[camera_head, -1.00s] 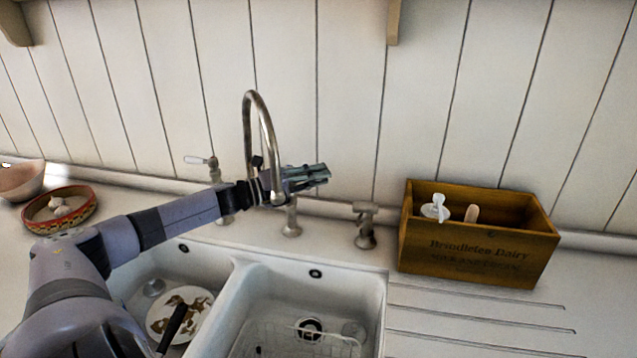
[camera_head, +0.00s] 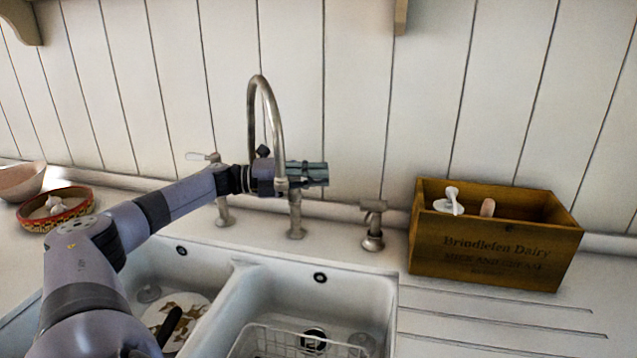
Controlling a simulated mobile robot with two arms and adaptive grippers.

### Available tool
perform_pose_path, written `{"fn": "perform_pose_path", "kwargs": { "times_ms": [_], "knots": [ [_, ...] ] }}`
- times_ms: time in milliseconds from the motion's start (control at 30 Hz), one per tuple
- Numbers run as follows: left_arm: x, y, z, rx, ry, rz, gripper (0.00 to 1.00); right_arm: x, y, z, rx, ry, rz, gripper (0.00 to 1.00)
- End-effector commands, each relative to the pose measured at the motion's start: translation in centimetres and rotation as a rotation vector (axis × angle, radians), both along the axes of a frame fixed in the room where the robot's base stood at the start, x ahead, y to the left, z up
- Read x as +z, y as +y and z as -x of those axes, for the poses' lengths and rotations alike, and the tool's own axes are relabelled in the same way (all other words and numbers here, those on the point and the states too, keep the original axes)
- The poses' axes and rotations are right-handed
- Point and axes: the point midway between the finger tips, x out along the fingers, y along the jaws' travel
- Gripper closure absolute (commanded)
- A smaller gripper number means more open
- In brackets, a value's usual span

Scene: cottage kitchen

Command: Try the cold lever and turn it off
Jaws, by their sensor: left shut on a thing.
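The tap's curved metal spout (camera_head: 270,107) rises over the double sink. At its left is a tap with a white lever (camera_head: 203,157); at its right is a second metal tap (camera_head: 373,207), with no white lever visible on it. Which is cold cannot be read. My left gripper (camera_head: 316,174) is beside the spout, its wrist crossing behind the spout's front tube. It is above the middle post (camera_head: 296,215), and apart in the picture from the right tap. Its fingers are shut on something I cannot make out. My right gripper is not in view.
The sink's left basin holds a patterned plate (camera_head: 187,306) and the right a wire rack (camera_head: 270,341). A wooden box (camera_head: 493,268) with utensils stands on the right counter. A patterned bowl (camera_head: 72,212) stands at left. The ribbed drainer is clear.

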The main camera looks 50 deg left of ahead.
Motion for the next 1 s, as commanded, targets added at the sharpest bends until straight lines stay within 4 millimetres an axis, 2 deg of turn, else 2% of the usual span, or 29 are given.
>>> {"fn": "perform_pose_path", "kwargs": {
  "times_ms": [300,333,600,1000],
  "knots": [
    [0.08,0.10,-0.02,0.002,-0.002,-0.002,1.00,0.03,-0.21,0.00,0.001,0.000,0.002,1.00],
    [0.08,0.09,-0.02,0.002,-0.002,-0.002,0.81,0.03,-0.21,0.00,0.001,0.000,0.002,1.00],
    [0.06,0.05,-0.02,0.001,-0.001,-0.001,0.63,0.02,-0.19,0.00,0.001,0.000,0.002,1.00],
    [0.03,0.02,-0.02,0.001,0.000,0.000,0.62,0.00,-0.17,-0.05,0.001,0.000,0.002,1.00]
  ]
}}
